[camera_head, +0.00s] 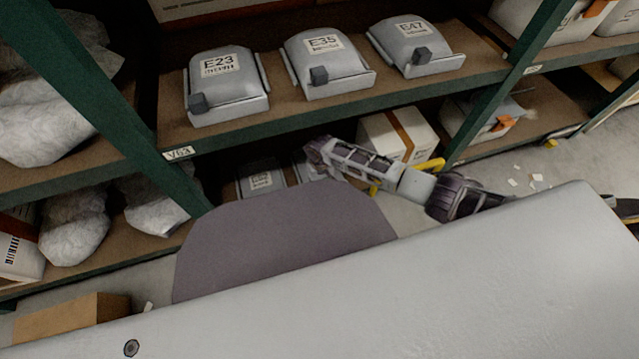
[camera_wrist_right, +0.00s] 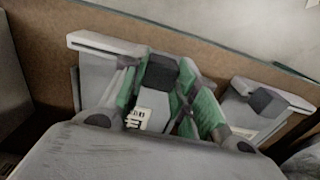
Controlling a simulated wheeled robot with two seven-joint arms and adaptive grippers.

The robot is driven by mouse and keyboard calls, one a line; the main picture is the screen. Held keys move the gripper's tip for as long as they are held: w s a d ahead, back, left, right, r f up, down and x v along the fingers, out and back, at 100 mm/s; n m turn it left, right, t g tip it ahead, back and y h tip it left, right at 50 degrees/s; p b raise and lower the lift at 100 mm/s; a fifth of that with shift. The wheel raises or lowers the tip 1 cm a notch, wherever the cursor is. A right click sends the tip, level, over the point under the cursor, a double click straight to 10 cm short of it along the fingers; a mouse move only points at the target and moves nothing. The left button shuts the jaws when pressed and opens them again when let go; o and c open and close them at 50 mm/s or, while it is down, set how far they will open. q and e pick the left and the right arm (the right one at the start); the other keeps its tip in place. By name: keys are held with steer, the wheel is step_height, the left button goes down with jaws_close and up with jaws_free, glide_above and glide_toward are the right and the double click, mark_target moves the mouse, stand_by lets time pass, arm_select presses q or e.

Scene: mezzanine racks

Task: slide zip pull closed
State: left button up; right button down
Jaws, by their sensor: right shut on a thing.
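In the right wrist view, my right gripper (camera_wrist_right: 163,82) has its green-padded fingers on either side of a dark block-shaped zip pull (camera_wrist_right: 162,72). It is shut on this pull, at a grey pouch (camera_wrist_right: 95,72) with a pale rail along its edge. The pouch's printed label (camera_wrist_right: 138,118) shows partly between the fingers. The fingers hide part of the rail, so I cannot tell how far along it the pull sits. In the head view, my right gripper (camera_head: 318,152) reaches the lower shelf, beside a partly hidden grey pouch (camera_head: 304,170). My left gripper is out of view.
Grey pouches E23 (camera_head: 222,88), E35 (camera_head: 325,66) and E47 (camera_head: 412,45) lie on the shelf above. A neighbouring pouch with a dark pull (camera_wrist_right: 266,101) is close on the right. A white box (camera_head: 385,135) and a green post (camera_head: 487,105) stand near my right arm.

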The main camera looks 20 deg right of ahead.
steer(key=shift+d+r+p, duration=0.1)
steer(key=shift+d+p, duration=0.5)
steer(key=shift+d, duration=0.15)
steer(key=shift+w+d+p, duration=0.1)
steer(key=shift+d+p, duration=0.75)
steer(key=shift+d, duration=0.3)
steer(key=d+p, duration=0.2)
steer(key=d, duration=0.2)
steer(key=shift+d, duration=0.5)
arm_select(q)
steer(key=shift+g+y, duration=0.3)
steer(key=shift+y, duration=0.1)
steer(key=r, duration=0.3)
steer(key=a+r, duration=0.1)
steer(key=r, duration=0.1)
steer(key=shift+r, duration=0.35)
arm_select(e)
steer(key=shift+d, duration=0.15)
steer(key=c, duration=1.2)
jaws_free()
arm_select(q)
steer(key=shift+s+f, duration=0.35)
arm_select(e)
steer(key=shift+o, duration=0.6)
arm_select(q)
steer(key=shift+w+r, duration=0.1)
